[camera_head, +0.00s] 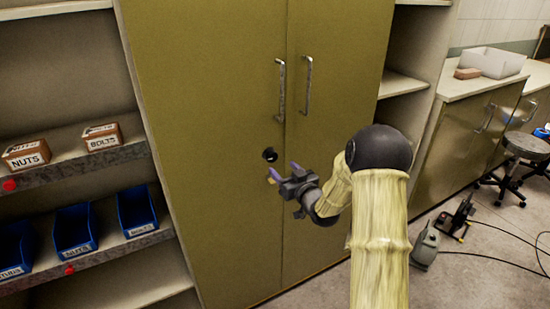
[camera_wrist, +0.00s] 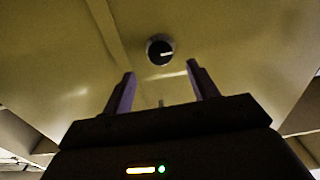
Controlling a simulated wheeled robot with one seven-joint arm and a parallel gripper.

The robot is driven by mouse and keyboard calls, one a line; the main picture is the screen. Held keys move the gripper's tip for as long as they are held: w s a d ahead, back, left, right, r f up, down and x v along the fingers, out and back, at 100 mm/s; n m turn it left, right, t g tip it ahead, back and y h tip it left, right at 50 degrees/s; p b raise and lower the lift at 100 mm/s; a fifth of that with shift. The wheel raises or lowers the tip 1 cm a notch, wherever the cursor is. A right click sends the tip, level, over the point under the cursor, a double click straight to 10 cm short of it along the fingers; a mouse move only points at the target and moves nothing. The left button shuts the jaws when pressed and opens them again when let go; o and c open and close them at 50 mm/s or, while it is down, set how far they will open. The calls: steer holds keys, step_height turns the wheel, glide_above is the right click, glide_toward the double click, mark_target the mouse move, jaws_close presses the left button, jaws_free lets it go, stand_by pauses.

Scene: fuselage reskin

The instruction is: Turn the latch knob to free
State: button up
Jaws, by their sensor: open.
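The latch knob (camera_head: 270,154) is a small dark round knob on the left door of the olive-green cabinet (camera_head: 215,90), below the door handles. In the wrist view the knob (camera_wrist: 160,50) has a light ring and a pale mark pointing to the right. My gripper (camera_head: 283,172) is just in front of and slightly below the knob in the head view. Its purple-tipped fingers (camera_wrist: 160,84) are apart, with nothing between them. The knob shows beyond the fingertips, roughly centred between them, and appears untouched.
Two vertical handles (camera_head: 281,90) (camera_head: 308,85) stand out from the doors above the knob. Shelves with blue bins (camera_head: 75,230) and small NUTS and BOLTS boxes (camera_head: 27,153) are at the left.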

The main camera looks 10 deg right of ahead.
mark_target(273, 158)
steer(key=p+x, duration=0.1)
steer(key=x, duration=0.6)
steer(key=shift+f, duration=0.1)
steer(key=shift+c, duration=0.2)
steer(key=c, duration=0.9)
